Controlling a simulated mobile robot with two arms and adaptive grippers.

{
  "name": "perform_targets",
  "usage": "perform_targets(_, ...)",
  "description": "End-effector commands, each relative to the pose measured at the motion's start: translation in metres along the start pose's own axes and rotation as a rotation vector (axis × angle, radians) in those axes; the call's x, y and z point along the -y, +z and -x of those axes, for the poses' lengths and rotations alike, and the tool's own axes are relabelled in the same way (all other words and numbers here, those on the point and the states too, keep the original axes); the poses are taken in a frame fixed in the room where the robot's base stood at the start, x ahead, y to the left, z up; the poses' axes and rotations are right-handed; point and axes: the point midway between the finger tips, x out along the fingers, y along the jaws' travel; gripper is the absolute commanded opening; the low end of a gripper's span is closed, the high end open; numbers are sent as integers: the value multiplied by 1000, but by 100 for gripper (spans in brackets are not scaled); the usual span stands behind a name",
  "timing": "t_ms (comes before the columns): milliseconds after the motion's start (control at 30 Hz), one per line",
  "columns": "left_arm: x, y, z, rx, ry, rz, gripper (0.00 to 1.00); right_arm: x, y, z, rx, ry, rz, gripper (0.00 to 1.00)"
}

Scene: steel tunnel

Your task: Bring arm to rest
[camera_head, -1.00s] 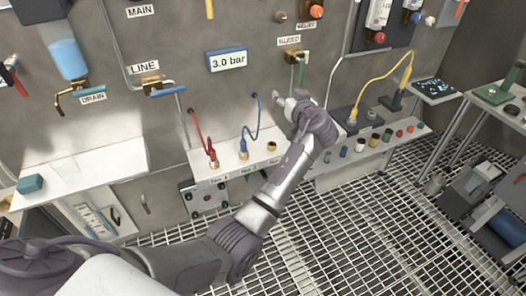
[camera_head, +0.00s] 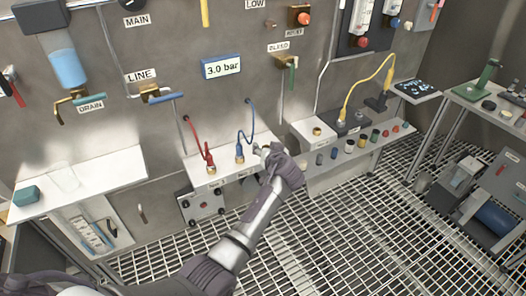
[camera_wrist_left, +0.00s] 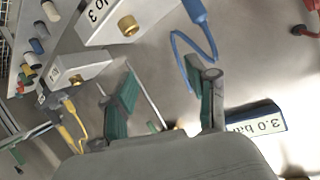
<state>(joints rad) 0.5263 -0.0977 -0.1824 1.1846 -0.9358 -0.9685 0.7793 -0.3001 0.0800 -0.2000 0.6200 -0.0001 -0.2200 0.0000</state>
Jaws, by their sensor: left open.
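My left arm (camera_head: 240,232) reaches up from the bottom of the head view. Its left gripper (camera_head: 264,151) is in front of the right end of the white port shelf (camera_head: 205,172), covering that end. In the left wrist view the two green-padded fingers of the left gripper (camera_wrist_left: 165,98) stand wide apart with nothing held between them. Beyond them are the grey wall, a blue hose (camera_wrist_left: 192,45) and the 3.0 bar display (camera_wrist_left: 258,122). A block marked "No 3" with a brass fitting (camera_wrist_left: 128,25) lies above the fingers in that view. My right gripper is not visible.
Red (camera_head: 200,143) and blue (camera_head: 246,133) hoses are plugged into the shelf left of my gripper. A white box (camera_head: 307,135) and a yellow cable (camera_head: 365,80) are to the right. A LINE valve (camera_head: 160,97) and BLEED valve (camera_head: 287,62) are on the wall. Open grating (camera_head: 340,235) lies below.

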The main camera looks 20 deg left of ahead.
Motion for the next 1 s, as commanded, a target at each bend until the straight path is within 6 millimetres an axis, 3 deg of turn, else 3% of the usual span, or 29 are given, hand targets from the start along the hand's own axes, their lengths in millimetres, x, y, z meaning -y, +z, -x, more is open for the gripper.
perform_targets(467,0,1,0,2,2,-1,58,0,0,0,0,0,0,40)
perform_targets(567,-2,12,-2,16,11,-14,58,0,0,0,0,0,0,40)
perform_targets(667,-8,49,-6,63,45,-61,58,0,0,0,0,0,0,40)
perform_targets(767,-17,113,-9,142,108,-133,58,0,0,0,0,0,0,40)
perform_targets(1000,-20,297,12,361,292,-298,58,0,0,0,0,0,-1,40)
